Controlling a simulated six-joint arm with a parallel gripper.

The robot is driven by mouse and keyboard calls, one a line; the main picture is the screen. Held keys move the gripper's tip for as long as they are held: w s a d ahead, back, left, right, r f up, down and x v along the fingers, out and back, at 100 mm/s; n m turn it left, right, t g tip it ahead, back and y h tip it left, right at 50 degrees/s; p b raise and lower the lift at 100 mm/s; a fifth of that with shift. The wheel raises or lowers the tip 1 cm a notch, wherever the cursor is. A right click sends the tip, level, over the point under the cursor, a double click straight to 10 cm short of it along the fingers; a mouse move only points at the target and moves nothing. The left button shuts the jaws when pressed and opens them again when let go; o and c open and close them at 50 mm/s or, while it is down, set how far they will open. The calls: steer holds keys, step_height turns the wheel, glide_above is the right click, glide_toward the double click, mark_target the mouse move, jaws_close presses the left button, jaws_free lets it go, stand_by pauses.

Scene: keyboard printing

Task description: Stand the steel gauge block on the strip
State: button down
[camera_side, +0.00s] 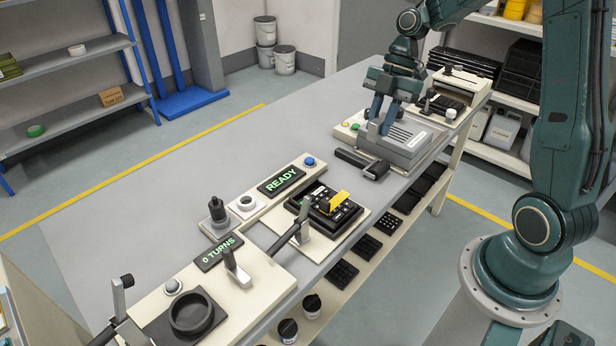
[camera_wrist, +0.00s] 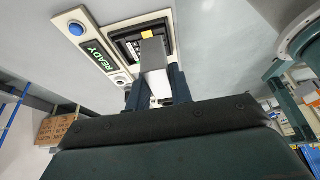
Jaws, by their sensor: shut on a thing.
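My gripper (camera_side: 380,118) is over the grey machine at the right part of the bench. In the wrist view my gripper (camera_wrist: 156,82) is shut on a light grey block, the steel gauge block (camera_wrist: 153,54), which sticks out past the fingers. In the side view I cannot make out the block clearly between the fingers. A yellow piece (camera_side: 338,204), possibly the strip, lies on the black keypad in the middle fixture. It also shows in the wrist view (camera_wrist: 148,34), partly behind the block.
The READY display (camera_side: 281,180) and a blue button (camera_side: 309,161) stand behind the keypad fixture (camera_side: 350,236). A lever (camera_side: 302,230) rises beside it. Bare bench lies at the back left.

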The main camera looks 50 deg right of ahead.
steer(key=w+a+f, duration=0.3)
steer(key=a+f, duration=0.3)
steer(key=a, duration=0.3)
steer(key=shift+f, duration=0.35)
steer(key=shift+f, duration=0.15)
steer(key=shift+f, duration=3.45)
steer(key=shift+f, duration=0.4)
steer(key=c, duration=1.2)
jaws_free()
steer(key=shift+o, duration=0.2)
steer(key=shift+r, duration=0.15)
step_height(320, 180, up, 7)
